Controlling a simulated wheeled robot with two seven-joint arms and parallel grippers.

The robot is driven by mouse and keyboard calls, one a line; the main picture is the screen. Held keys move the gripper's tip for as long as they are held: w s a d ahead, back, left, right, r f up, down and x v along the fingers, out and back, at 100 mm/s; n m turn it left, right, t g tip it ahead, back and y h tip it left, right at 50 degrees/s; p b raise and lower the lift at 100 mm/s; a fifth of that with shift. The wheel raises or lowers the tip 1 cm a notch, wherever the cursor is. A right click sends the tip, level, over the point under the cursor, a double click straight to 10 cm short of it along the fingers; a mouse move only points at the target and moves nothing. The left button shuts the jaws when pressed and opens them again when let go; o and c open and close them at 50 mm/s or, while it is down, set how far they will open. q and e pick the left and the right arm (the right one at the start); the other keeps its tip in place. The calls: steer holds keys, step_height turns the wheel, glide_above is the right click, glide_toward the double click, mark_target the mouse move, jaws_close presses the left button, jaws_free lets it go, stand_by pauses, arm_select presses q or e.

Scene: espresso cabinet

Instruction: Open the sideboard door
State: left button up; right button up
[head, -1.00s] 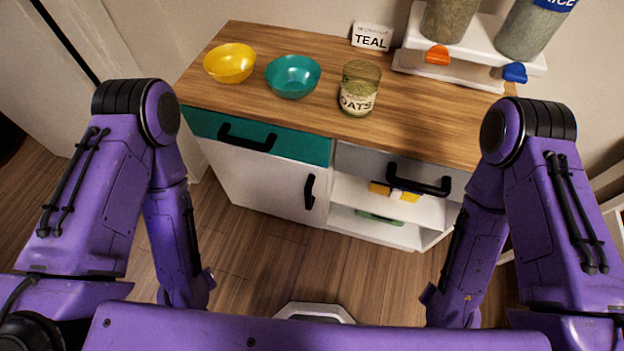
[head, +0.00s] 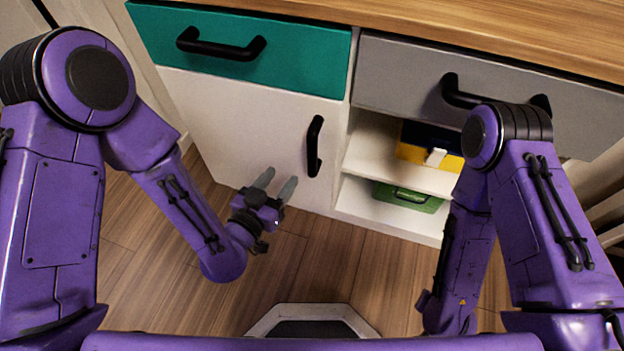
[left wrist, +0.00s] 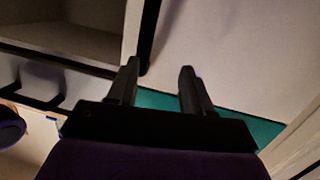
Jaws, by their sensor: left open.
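The sideboard door (head: 240,125) is a white panel on the left of the sideboard, below a teal drawer. It is shut. Its black upright handle (head: 314,146) is near the door's right edge. My left gripper (head: 277,183) is open and empty, in front of the lower part of the door, left of and below the handle. In the left wrist view my left gripper (left wrist: 158,75) shows its two fingers spread, with the pale door (left wrist: 225,45) beyond them. The dark bar by the left finger there seems to be the door handle (left wrist: 150,35). My right gripper is not seen.
The teal drawer (head: 290,60) and grey drawer (head: 395,75) are shut, each with a black handle. Right of the door is an open shelf (head: 365,200) with a yellow box (head: 412,153) and a green item (head: 385,193). The wooden floor (head: 325,265) in front is clear.

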mark_target(309, 152)
arm_select(q)
steer(key=shift+m+t+h, duration=0.5)
steer(key=shift+m+h, duration=0.2)
steer(key=shift+h, duration=0.1)
steer(key=x, duration=0.4)
steer(key=d+b+x, duration=0.1)
steer(key=x, duration=0.3)
steer(key=b+x, duration=0.1)
steer(key=x, duration=0.3)
steer(key=shift+s+d+f, duration=0.1)
steer(key=shift+s+d, duration=0.15)
steer(key=shift+s, duration=0.15)
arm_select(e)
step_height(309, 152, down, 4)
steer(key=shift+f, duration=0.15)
arm_select(q)
jaws_close()
